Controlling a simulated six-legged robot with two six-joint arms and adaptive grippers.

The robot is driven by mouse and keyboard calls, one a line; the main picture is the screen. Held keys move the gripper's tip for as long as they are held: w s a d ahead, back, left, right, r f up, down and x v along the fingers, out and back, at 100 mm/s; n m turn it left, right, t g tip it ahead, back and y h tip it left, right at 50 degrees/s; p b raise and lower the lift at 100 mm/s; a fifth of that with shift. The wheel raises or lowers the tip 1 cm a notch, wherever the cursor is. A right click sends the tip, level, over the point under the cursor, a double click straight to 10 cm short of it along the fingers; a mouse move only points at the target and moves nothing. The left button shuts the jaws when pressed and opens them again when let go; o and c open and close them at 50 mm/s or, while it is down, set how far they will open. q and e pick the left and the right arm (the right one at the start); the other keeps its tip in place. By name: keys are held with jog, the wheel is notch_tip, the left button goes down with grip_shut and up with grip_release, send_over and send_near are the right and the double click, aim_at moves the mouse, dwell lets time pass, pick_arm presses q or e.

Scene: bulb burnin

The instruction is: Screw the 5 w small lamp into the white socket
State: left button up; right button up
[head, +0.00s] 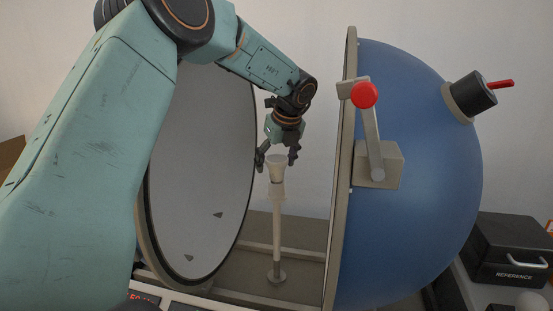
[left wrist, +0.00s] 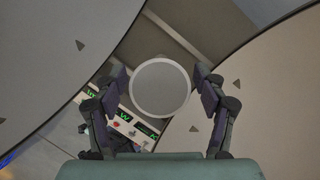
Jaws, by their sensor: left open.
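The white socket (head: 277,190) tops a thin upright post between the two halves of the open sphere. A small pale flared piece, which looks like the lamp (head: 277,168), stands upright on top of the socket. I cannot tell how deep it sits. In the left wrist view the round grey face of the lamp (left wrist: 160,89), with a paler rim, is centred between the fingers. My left gripper (head: 276,160) points down just above it, open, with its fingers apart on either side. It also shows in the left wrist view (left wrist: 162,84). My right gripper is not in view.
The grey-faced sphere half (head: 205,170) stands close left of the post, behind my left arm. The blue sphere half (head: 420,190) stands to the right, with a red-knobbed lever (head: 365,95). A black reference case (head: 510,250) is far right. Lit green displays (left wrist: 125,115) show below.

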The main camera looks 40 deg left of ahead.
pick_arm(q)
jog(key=shift+r+n+g+p, duration=0.1)
jog(key=shift+n+g+p, duration=0.4)
jog(key=shift+n, duration=1)
jog(key=shift+p, duration=0.3)
jog(key=shift+c, duration=0.4)
